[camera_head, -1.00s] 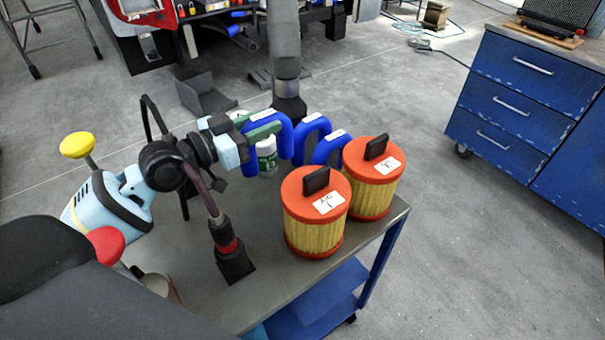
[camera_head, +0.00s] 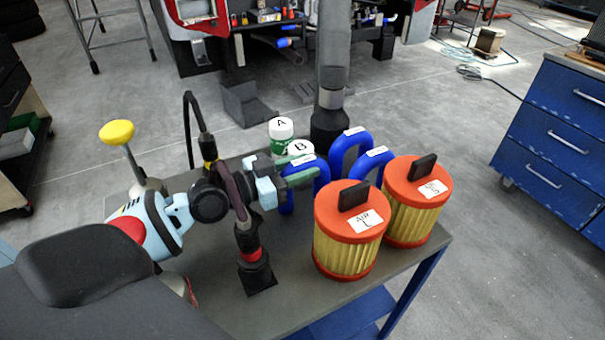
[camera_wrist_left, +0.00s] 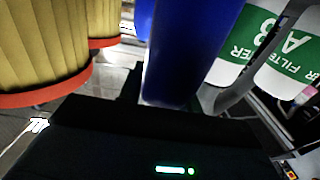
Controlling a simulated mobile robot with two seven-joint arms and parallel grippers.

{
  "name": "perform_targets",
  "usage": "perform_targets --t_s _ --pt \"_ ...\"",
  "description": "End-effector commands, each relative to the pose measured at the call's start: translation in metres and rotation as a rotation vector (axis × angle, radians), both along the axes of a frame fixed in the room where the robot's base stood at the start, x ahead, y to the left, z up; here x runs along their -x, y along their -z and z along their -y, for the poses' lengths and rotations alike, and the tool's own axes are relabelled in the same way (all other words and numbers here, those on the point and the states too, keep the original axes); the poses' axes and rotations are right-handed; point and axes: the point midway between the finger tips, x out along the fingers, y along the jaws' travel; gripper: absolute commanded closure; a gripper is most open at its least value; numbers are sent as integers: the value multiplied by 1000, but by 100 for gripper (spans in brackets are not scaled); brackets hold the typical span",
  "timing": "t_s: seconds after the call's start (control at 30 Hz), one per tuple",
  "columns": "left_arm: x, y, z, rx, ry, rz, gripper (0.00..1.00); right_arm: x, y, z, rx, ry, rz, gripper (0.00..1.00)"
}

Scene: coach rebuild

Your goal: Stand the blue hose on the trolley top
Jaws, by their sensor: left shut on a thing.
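My left gripper (camera_head: 298,173) is shut on a blue hose (camera_head: 321,172), an upside-down U with a white label, held upright over the trolley top (camera_head: 300,305). Its lower end is close to the top; I cannot tell whether it touches. A yellow filter with a red lid partly hides it. In the left wrist view the held hose (camera_wrist_left: 185,50) fills the middle, between the filters and the bottles. Two more blue hoses, one behind (camera_head: 347,146) and one to the right (camera_head: 378,156), stand on the trolley. My right gripper is not in view.
Two red-lidded filters, one in front (camera_head: 347,250) and one behind (camera_head: 413,215), stand at the trolley's right. Bottles A (camera_head: 281,130) and B (camera_head: 301,147) stand behind the gripper. A black upright tool (camera_head: 254,268) stands in front. A blue drawer cabinet (camera_head: 560,130) is at right.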

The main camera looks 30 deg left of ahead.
Motion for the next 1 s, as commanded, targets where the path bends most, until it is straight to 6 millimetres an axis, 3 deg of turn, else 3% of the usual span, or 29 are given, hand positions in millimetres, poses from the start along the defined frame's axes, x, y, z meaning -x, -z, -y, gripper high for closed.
perform_targets --t_s 0.07,0.5,0.53,0.57,1.0 --pt "0 9 0 -1 0 0 100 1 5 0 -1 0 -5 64" --pt "0 13 0 -1 -1 3 100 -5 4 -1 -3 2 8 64" --pt "0 12 0 -1 0 1 62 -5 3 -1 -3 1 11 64" --pt "0 12 0 -1 0 1 58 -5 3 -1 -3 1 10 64" --pt "4 10 -3 -3 -1 -1 57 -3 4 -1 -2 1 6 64"
